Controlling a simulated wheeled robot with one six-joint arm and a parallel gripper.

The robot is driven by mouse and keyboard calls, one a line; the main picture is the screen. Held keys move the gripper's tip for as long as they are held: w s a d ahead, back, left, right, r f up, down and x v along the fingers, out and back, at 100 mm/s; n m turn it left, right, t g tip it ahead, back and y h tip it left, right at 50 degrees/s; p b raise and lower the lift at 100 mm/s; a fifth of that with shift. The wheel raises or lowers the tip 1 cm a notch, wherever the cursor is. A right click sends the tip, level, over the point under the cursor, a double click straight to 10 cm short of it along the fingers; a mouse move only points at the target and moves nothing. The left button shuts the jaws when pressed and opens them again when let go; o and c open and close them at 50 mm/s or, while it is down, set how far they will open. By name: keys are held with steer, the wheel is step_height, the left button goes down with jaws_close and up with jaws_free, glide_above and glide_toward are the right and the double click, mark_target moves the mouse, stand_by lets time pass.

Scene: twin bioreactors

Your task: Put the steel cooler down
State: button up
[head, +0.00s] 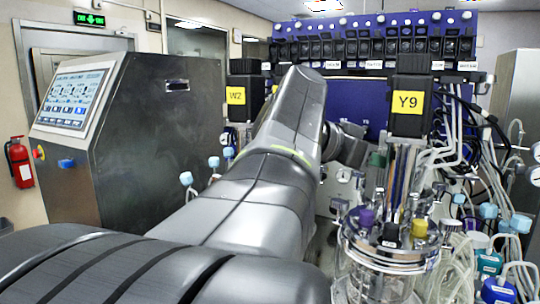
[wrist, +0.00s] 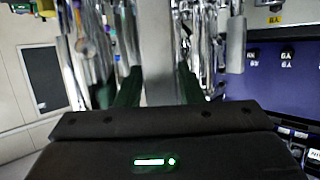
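A smooth grey steel piece, which looks like the steel cooler (wrist: 158,45), stands between my gripper's fingers in the wrist view and runs up out of the frame. The two dark green fingers of my gripper (wrist: 158,90) press close on either side of it, with no clear gap. In the head view, my arm hides most of the gripper; a small green part, probably a fingertip, shows beside the shiny steel column under the Y9 motor. I cannot make out the cooler's lower end or what it touches.
The Y9 motor (head: 407,105) stands above a glass vessel with a steel lid (head: 390,240), crowded by tubes and bottles. The W2 motor (head: 240,97) is behind my arm. A control cabinet (head: 150,130) stands left. A blue pump panel (head: 360,105) closes the back.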

steer(key=shift+a, duration=0.1)
steer(key=v, duration=1.1)
steer(key=shift+a+r+p, duration=0.2)
steer(key=shift+a+p, duration=0.1)
steer(key=shift+a, duration=0.1)
stand_by(0.9)
